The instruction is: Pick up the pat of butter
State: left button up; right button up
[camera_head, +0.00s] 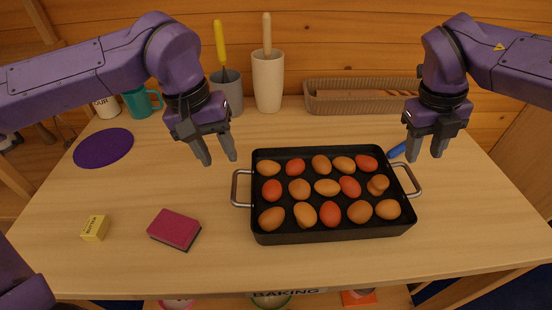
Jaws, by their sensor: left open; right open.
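The pat of butter (95,228) is a small yellow block with dark lettering. It lies on the wooden table at the front left, left of a red sponge. My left gripper (216,160) is open and empty, with its fingers pointing down. It is above the table, behind and to the right of the butter, well apart from it. My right gripper (425,155) is open and empty over the right side of the table, by the pan's back right corner and far from the butter.
A black pan (330,238) with several eggs fills the middle right. The red sponge (174,229) lies between butter and pan. A purple disc (104,147), teal mug (141,101), utensil holders (268,82) and basket (361,103) stand behind. The table around the butter is clear.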

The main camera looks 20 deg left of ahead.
aim_at(95, 229)
jog(key=k, duration=1)
